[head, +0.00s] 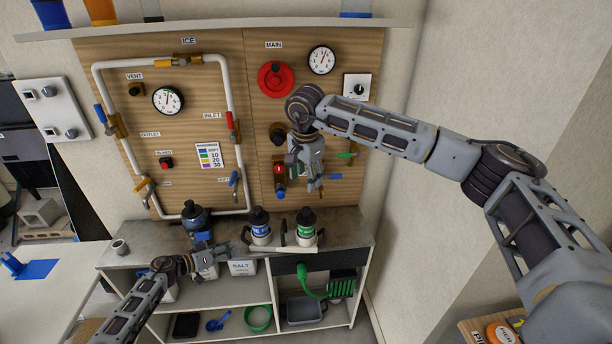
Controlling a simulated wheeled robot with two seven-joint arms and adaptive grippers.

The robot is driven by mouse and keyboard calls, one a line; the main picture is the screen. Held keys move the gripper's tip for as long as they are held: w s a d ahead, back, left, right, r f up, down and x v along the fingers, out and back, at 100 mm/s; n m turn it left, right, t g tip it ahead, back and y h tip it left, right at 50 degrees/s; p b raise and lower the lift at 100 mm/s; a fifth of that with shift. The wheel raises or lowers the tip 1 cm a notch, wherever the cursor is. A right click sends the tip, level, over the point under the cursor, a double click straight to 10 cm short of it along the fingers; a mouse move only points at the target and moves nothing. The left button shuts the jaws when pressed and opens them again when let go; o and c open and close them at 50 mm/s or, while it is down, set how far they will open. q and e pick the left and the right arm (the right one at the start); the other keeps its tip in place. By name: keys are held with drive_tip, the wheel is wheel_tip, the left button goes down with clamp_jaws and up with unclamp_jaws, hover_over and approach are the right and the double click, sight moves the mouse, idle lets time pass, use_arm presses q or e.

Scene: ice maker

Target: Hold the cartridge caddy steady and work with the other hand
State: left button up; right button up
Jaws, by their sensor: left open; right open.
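The cartridge caddy (283,250) is a pale tray on the counter's right half. It bears two dark-topped cartridges, one with a blue band (261,229) and one with a green band (305,231), with an upright handle between them. My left gripper (238,245) is open by the caddy's left end; whether it touches cannot be told. My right gripper (316,184) is open, hanging fingers down in front of the MAIN panel, above the green-banded cartridge and clear of it. It hides part of the panel's lower fittings.
The wooden panel carries a red knob (276,80), gauges, white pipe and coloured valve levers. A dark round vessel (195,216) and a small cup (120,247) stand left on the counter (150,254). Shelves below hold a SALT box (243,268) and a grey bin (304,311).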

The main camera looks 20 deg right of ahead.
use_arm(q)
drive_tip(key=v, duration=0.7)
drive_tip(key=shift+s+a, duration=0.15)
idle(0.6)
